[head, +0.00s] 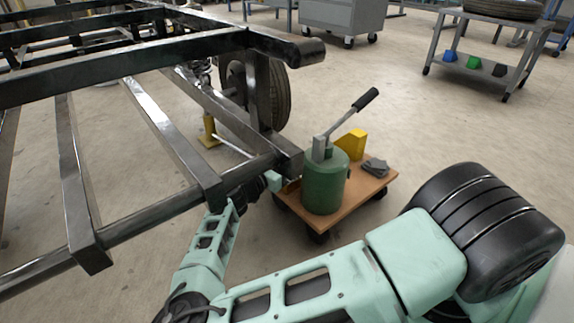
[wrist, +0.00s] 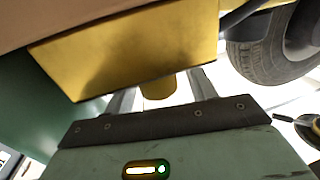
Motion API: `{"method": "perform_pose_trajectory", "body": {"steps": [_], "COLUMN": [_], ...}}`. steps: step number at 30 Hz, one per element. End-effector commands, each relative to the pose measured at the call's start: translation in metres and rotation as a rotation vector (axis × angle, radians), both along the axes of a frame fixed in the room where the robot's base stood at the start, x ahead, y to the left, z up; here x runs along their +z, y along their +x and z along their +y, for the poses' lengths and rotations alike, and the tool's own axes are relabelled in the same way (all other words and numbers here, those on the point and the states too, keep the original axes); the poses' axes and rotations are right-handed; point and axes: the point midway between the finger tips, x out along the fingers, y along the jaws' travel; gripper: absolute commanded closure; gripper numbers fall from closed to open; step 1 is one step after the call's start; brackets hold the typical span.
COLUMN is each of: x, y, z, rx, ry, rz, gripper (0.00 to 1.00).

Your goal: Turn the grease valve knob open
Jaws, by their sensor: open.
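A yellow block (wrist: 130,50) fills the upper middle of the wrist view. A short round yellow knob (wrist: 158,86) sticks out below it, between the two fingers of my gripper (wrist: 162,88). The fingers are open, one on each side of the knob, with light gaps showing; their tips are partly hidden by the block. In the head view my gripper (head: 274,182) is at the left edge of the cart, beside the green grease drum (head: 325,190). There the knob is hidden; only a sliver of yellow (head: 290,187) shows near the gripper.
A wooden-topped cart (head: 352,210) carries the drum with its lever (head: 350,112), a yellow box (head: 352,144) and grey pieces (head: 376,167). A tyre (wrist: 262,55) stands behind.

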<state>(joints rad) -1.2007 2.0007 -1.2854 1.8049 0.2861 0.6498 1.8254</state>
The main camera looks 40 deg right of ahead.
Motion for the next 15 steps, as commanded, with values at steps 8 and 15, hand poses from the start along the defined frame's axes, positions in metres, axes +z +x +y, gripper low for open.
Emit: {"method": "perform_pose_trajectory", "body": {"steps": [8,15], "x": [0.0003,0.0005], "y": [0.0025,0.0025], "z": [-0.0116,-0.0114], "rx": [0.000,0.000], "ry": [0.000,0.000], "rz": [0.001,0.001], "gripper": [0.44,0.61]}}
